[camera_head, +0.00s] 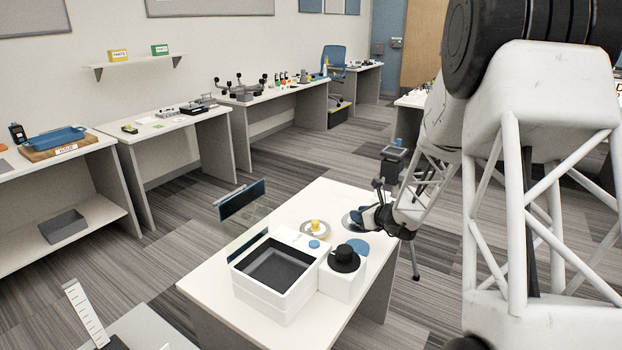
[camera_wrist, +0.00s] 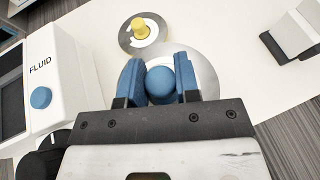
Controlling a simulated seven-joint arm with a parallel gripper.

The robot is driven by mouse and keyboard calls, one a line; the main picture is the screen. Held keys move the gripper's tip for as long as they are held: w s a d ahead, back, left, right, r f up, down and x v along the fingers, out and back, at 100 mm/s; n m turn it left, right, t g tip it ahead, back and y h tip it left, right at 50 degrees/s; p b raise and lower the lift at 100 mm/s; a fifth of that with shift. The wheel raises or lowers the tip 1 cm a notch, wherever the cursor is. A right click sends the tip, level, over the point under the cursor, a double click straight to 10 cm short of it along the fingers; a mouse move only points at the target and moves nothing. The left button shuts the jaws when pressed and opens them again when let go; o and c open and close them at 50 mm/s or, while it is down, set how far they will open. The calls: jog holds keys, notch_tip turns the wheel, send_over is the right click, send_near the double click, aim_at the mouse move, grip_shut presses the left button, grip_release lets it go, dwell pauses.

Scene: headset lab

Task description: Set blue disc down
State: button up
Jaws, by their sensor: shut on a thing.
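The blue disc is a silver plate with a round blue knob (camera_wrist: 160,85). My gripper (camera_wrist: 160,78) has its two blue fingers shut on the knob, one on each side. The silver plate (camera_wrist: 203,68) spreads out under the fingers, and part of it is hidden by them. In the head view my gripper (camera_head: 358,217) is low over the far right part of the white table (camera_head: 322,196). The plate's edge (camera_head: 347,222) shows beside it. I cannot tell whether the plate touches the table.
A yellow-knobbed disc (camera_head: 315,228) lies just left of my gripper; it also shows in the wrist view (camera_wrist: 140,31). A white box marked FLUID (camera_head: 268,300) with a dark basin and a black knob (camera_head: 344,259) stand nearer. A dark-topped stand (camera_head: 395,155) is beyond the table.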

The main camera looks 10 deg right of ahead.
jog(key=shift+w+a+r, duration=0.1)
jog(key=shift+m+t+h, duration=0.3)
jog(key=shift+m, duration=0.1)
jog(key=shift+w+a+r, duration=1.5)
jog(key=shift+w, duration=0.15)
jog(key=w+a+r+m+h, duration=0.2)
jog(key=a+r, duration=0.3)
jog(key=a, duration=0.1)
jog(key=w+a+r+m+t+h, duration=0.1)
jog(key=w+a+r+m+h, duration=0.1)
jog(key=a, duration=0.5)
jog(key=shift+r+m+h, duration=0.3)
jog(key=shift+r+h, duration=0.4)
jog(key=shift+r, duration=0.7)
jog(key=shift+s+a, duration=0.1)
jog(key=shift+s, duration=0.05)
